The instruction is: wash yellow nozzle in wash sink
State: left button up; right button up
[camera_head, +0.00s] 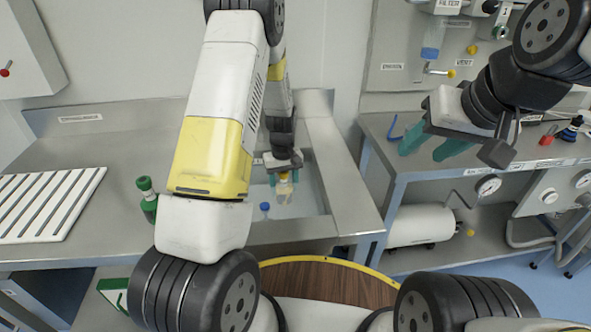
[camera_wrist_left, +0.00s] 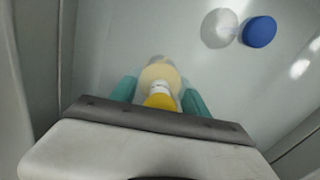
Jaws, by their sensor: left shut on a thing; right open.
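The yellow nozzle (camera_wrist_left: 160,88) is between the green fingers of my left gripper (camera_wrist_left: 161,96), which is shut on it. In the head view the nozzle (camera_head: 285,190) shows below my left gripper (camera_head: 284,174), inside the wash sink (camera_head: 320,200). The nozzle's lower part looks blurred, as if in the sink's water; I cannot tell exactly how deep it is. My right gripper (camera_head: 428,143) is open and empty, above the bench at the right.
A blue-capped item (camera_wrist_left: 259,31) is in the sink, apart from the nozzle. A green bottle (camera_head: 147,198) and a white slatted rack (camera_head: 48,205) stand on the counter left of the sink. The right bench (camera_head: 375,125) carries small items and gauges.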

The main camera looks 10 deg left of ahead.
pick_arm(q)
jog(key=shift+s+a, duration=0.2)
jog(key=shift+a, duration=0.6)
jog(key=shift+s+a, duration=0.25)
jog(key=shift+a, duration=0.55)
jog(key=shift+s+a, duration=0.2)
jog(key=shift+a, duration=0.6)
jog(key=shift+w+d, duration=0.3)
jog(key=shift+d, duration=0.4)
jog(key=shift+w+d, duration=0.25)
jog(key=shift+d, duration=0.45)
jog(key=shift+w+d, duration=0.2)
jog(key=shift+d, duration=0.8)
jog(key=shift+w+d, duration=0.2)
jog(key=shift+d, duration=0.75)
jog(key=shift+s+a, duration=0.25)
jog(key=shift+a, duration=0.6)
jog(key=shift+s+a, duration=0.25)
jog(key=shift+a, duration=0.55)
notch_tip(320, 180, up, 17)
